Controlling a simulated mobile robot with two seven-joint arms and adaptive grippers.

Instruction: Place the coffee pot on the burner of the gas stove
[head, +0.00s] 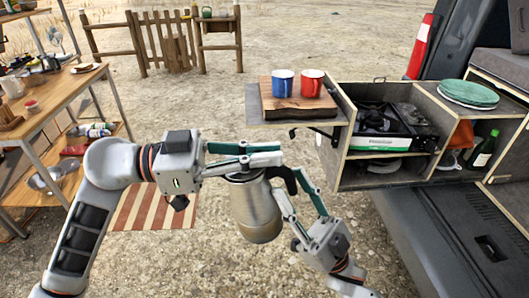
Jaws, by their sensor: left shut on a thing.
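The coffee pot (257,207) is a metal pot with a black handle (287,177), hanging in the air in front of the van. My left gripper (278,153) is shut on its top, and the fingers hide that part. My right gripper (289,182) is at the pot's right side, its fingers apart on either side of the handle; whether they touch it is unclear. The gas stove (387,142), with a dark burner top (376,119), sits in the van's upper compartment, right of and beyond the pot.
A blue mug (283,83) and a red mug (312,83) stand on a wooden board (291,104) on the side shelf. Green plates (468,94) and a bottle (484,150) are at right. A wooden table (62,92) stands at left. Compartment walls flank the stove.

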